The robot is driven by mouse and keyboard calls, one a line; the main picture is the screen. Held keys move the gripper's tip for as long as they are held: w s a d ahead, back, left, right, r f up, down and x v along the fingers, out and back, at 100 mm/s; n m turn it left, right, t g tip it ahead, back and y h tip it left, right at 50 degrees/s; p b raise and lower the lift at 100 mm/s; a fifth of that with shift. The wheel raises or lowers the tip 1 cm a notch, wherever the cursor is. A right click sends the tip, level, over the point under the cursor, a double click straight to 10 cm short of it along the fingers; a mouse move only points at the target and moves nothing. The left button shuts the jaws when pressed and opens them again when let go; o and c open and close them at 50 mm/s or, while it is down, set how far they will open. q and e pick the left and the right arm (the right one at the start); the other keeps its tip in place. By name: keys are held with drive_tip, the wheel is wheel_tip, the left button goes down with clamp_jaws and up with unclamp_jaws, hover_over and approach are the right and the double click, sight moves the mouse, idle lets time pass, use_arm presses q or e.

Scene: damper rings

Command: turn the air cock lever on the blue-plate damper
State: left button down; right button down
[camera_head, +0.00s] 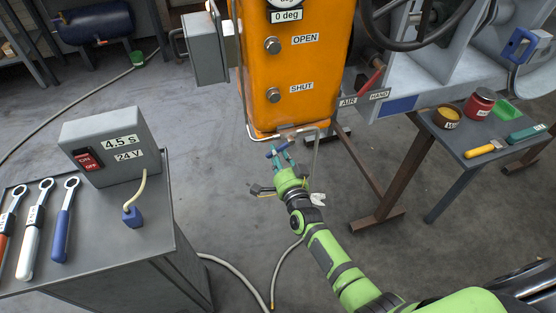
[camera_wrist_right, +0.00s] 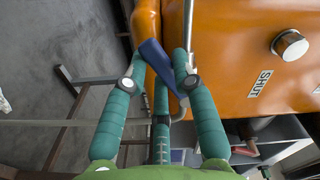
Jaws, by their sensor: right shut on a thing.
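The damper with the blue plate (camera_head: 397,105) has an orange actuator box (camera_head: 292,70) with buttons marked OPEN and SHUT. Below the box, a small blue lever (camera_head: 275,150) sits by the thin pipe (camera_head: 316,150); I take it as the air cock lever. My right gripper (camera_head: 281,152) is shut on it from below. In the right wrist view the lever (camera_wrist_right: 156,62) lies tilted between the green fingers of the gripper (camera_wrist_right: 158,72), close against the orange box. The lever's pivot is hidden. My left gripper is not in view.
A red lever (camera_head: 371,80) stands by the AIR and HAND labels. A grey bench at left holds wrenches (camera_head: 62,220) and a switch box (camera_head: 110,145). A small table (camera_head: 455,150) at right holds pots and tools. Hoses (camera_head: 240,277) lie on the floor.

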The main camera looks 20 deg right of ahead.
drive_tip(key=shift+w+d+f+n+b, duration=0.15)
drive_tip(key=shift+d+f+n, duration=0.5)
drive_tip(key=shift+n, duration=1.45)
drive_tip(key=shift+s+d+f+n+b, duration=0.1)
drive_tip(key=shift+d+n, duration=0.9)
drive_tip(key=shift+n, duration=1.1)
drive_tip(key=shift+w+d+f+n+b, duration=0.15)
drive_tip(key=shift+d+f+n, duration=0.5)
drive_tip(key=shift+n, duration=1.45)
drive_tip(key=shift+s+d+r, duration=0.1)
drive_tip(key=shift+d+r, duration=0.15)
drive_tip(key=c, duration=1)
unclamp_jaws()
drive_tip(key=s, duration=1.2)
drive_tip(key=shift+d, duration=0.25)
drive_tip(key=shift+f, duration=0.1)
